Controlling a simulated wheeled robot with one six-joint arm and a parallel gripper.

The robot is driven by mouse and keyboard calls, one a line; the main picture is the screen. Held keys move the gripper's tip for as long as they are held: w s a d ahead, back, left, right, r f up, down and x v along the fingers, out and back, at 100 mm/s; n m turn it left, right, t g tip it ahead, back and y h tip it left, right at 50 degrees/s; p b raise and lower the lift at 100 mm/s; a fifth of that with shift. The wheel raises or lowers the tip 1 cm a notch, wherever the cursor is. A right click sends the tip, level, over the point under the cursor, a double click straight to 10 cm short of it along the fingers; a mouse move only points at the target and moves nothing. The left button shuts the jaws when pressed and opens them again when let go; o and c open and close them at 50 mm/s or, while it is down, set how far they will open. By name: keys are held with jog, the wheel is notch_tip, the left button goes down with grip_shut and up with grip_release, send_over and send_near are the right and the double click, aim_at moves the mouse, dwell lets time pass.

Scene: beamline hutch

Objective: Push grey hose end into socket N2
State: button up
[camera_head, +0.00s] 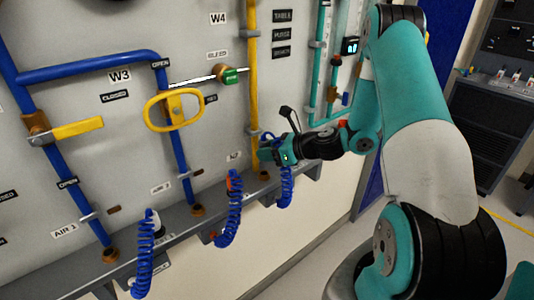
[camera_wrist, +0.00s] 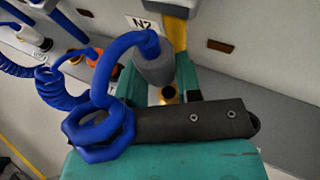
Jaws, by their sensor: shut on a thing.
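The grey hose end (camera_wrist: 155,66) is a short cylinder with a blue coiled hose (camera_wrist: 100,125) leaving its top. My gripper (camera_wrist: 160,76) is shut on it, one teal finger on each side. A brass ring with a dark opening (camera_wrist: 168,94) shows just below the hose end, between the fingers; it looks like the socket by the N2 label (camera_wrist: 143,23). The hose end appears above it, slightly to the left; whether they touch is unclear. In the head view my gripper (camera_head: 272,154) is at the panel's ledge, with the blue coil (camera_head: 286,187) hanging below. The hose end is hidden there.
A yellow pipe (camera_head: 252,80) runs down the panel beside my gripper. Another blue coiled hose (camera_head: 230,205) hangs to the left, with a third (camera_head: 146,255) further left. A yellow ring handle (camera_head: 172,111) sticks out above. The floor in front of the panel looks clear.

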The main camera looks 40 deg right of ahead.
aim_at(268, 174)
jog(key=shift+f+b, duration=2.6)
jog(key=shift+f, duration=0.2)
jog(key=shift+r+p, duration=0.1)
jog(key=shift+p, duration=0.25)
jog(key=shift+f+b, duration=0.35)
jog(key=shift+f, duration=0.25)
jog(key=o, duration=1.1)
jog(key=b+v, duration=0.1)
jog(key=v, duration=1.6)
jog(key=shift+d, duration=0.2)
